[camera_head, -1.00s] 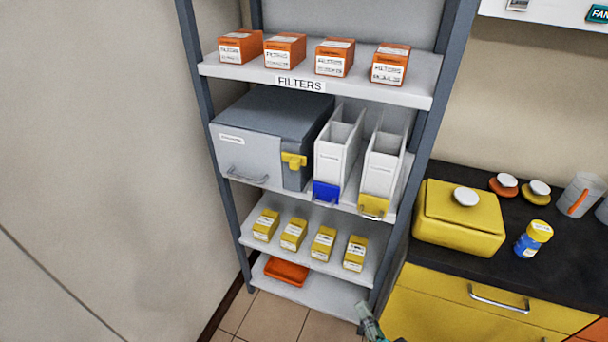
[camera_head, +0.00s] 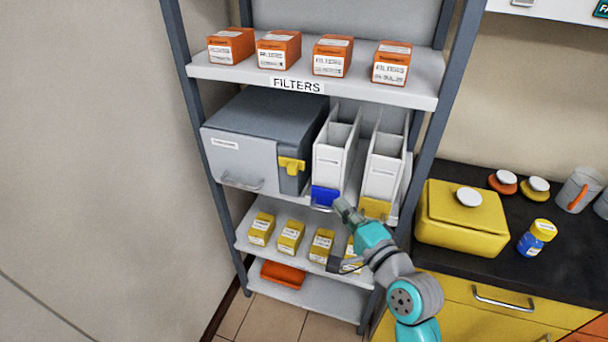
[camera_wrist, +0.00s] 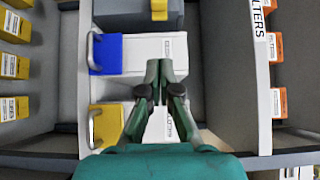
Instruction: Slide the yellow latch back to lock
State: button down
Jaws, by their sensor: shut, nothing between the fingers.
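The yellow latch (camera_head: 291,165) sits on the front right of the grey box (camera_head: 245,160) on the middle shelf. In the wrist view the latch (camera_wrist: 159,10) shows at the top edge, on the grey box (camera_wrist: 115,12). My gripper (camera_head: 343,207) is shut and empty, in front of the white holders, to the right of and below the latch and apart from it. In the wrist view the fingertips of my gripper (camera_wrist: 160,68) are together over the white holder with the blue front.
Right of the box stand a white holder with a blue front (camera_head: 325,196) and one with a yellow front (camera_head: 376,208). Orange filter boxes (camera_head: 333,57) line the shelf above; yellow boxes (camera_head: 291,238) line the one below. Grey shelf posts (camera_head: 441,80) flank the shelves.

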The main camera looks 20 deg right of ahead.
dwell(0.3)
send_near(288, 170)
jog(key=w+d, duration=0.4)
jog(key=d, duration=0.1)
jog(key=w+a, duration=0.2)
jog(key=shift+a+f, duration=0.1)
jog(key=shift+a, duration=0.2)
jog(key=shift+w+a, duration=0.25)
jog(key=shift+a, duration=0.05)
jog(key=shift+w+a, duration=0.55)
jog(key=shift+a, duration=0.25)
jog(key=shift+w+a, duration=0.55)
jog(key=shift+a, duration=0.25)
